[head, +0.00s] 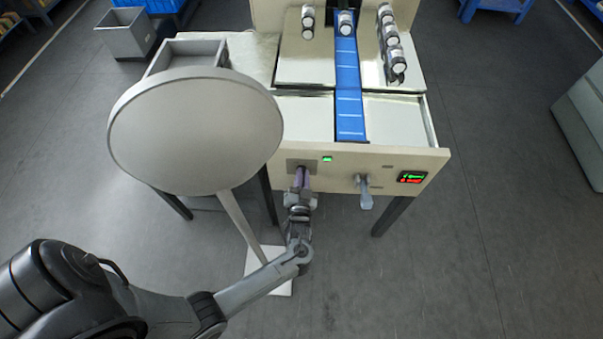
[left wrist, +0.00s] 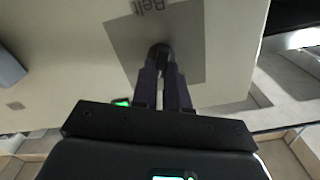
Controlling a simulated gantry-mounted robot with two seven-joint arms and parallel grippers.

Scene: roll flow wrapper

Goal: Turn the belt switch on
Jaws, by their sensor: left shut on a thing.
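The belt switch is a small dark knob (left wrist: 161,54) on a grey plate marked "Belt" in the left wrist view. In the head view the plate (head: 293,165) is on the front panel of the wrapper machine, left of a lit green lamp (head: 327,159). My left gripper (head: 302,178) reaches up to this plate and covers the knob there. In the left wrist view its two dark fingers (left wrist: 163,75) are closed on the knob, one on each side. The knob's exact angle is hard to tell. My right gripper is not in view.
A grey lever (head: 364,191) sticks out of the panel to the right, with a red and green display (head: 411,177) beyond it. A blue belt (head: 349,105) runs down the machine between several white rolls. A large round disc (head: 195,135) on a stand is at the left.

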